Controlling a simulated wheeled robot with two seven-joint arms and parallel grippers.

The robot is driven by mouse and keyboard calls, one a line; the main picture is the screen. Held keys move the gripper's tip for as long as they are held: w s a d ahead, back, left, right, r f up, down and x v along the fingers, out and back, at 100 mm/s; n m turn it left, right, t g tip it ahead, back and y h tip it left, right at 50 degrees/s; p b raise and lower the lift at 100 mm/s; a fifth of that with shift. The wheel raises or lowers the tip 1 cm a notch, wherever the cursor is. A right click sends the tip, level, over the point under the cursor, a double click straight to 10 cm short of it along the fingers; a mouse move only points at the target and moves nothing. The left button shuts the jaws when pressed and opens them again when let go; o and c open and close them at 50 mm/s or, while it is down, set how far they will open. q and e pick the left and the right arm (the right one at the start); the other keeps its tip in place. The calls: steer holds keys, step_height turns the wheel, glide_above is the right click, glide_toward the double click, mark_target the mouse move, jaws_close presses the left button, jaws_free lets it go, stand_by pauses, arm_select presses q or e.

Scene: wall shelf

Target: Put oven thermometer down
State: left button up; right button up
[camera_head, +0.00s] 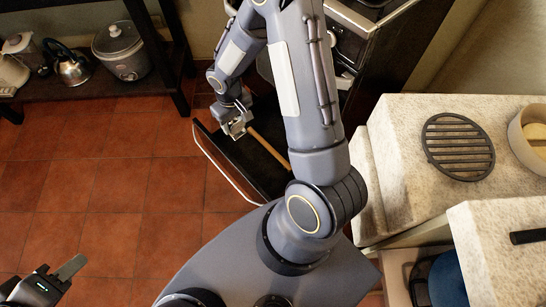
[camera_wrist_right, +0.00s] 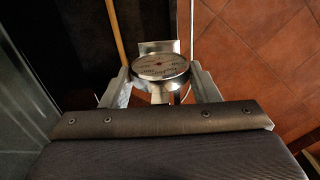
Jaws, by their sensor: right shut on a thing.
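The oven thermometer (camera_wrist_right: 160,68) is a round silver dial with a pale face, seen in the right wrist view. It sits between the two fingers of my right gripper (camera_wrist_right: 161,88), which is shut on it. In the head view my right gripper (camera_head: 237,124) is above the dark lowered oven door (camera_head: 226,146), close to its far left part. The thermometer cannot be made out clearly there. My left gripper (camera_head: 58,278) is at the lower left over the floor, apart from everything. Only one pale finger shows clearly, so its opening is unclear.
A wooden stick (camera_head: 268,148) lies over the oven door, beside my right gripper. A stone counter (camera_head: 395,150) with a round black grate (camera_head: 458,147) stands at right. A low shelf (camera_head: 90,86) with a kettle (camera_head: 69,66) and a cooker (camera_head: 121,50) is at upper left. Tiled floor at left is clear.

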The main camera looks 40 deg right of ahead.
steer(key=b, duration=1.8)
glide_above(264, 180)
step_height(264, 180, down, 31)
step_height(264, 180, down, 10)
steer(key=b, duration=0.5)
steer(key=shift+s+r, duration=0.1)
steer(key=shift+r, duration=0.1)
steer(key=o, duration=1)
step_height(264, 180, up, 12)
steer(key=p, duration=0.5)
steer(key=shift+p, duration=0.3)
